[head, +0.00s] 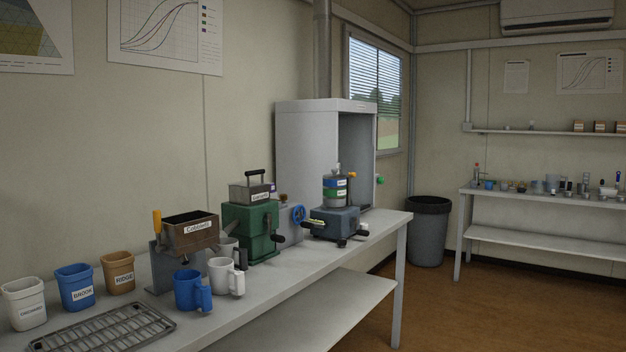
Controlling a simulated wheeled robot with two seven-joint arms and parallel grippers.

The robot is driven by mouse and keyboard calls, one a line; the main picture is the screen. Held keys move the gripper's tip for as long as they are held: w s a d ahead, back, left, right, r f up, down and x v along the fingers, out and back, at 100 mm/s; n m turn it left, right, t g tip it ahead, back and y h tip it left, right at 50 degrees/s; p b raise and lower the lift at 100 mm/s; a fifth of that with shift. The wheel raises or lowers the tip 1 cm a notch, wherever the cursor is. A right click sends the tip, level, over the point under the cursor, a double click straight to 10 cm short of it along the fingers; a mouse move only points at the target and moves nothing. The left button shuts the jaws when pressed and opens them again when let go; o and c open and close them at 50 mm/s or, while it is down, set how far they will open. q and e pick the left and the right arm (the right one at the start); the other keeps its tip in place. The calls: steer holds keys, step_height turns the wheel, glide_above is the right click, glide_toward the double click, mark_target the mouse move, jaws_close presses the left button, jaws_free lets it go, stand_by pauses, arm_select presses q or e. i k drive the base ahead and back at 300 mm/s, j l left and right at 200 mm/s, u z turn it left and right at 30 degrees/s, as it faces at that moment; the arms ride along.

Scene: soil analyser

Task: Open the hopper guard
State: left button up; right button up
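A green machine (251,232) stands on the long grey bench. On its top sits a grey metal box-shaped part (251,194) with a small white label and a black bar handle (255,173) above it. This looks like the hopper with its guard, and the guard appears down, though I cannot clearly separate the two. A black-knobbed lever (278,239) sticks out at the machine's lower right. Neither of my grippers is in view.
Left of the machine are a brown labelled box (190,232) on a stand, blue (187,291) and white (221,277) mugs, several labelled tubs and a wire rack (100,330).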

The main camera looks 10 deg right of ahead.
mark_target(260, 171)
steer(key=i+l+z, duration=0.1)
steer(key=i+l, duration=0.15)
steer(key=i, duration=0.2)
steer(key=i+l+z, duration=0.1)
steer(key=i, duration=0.4)
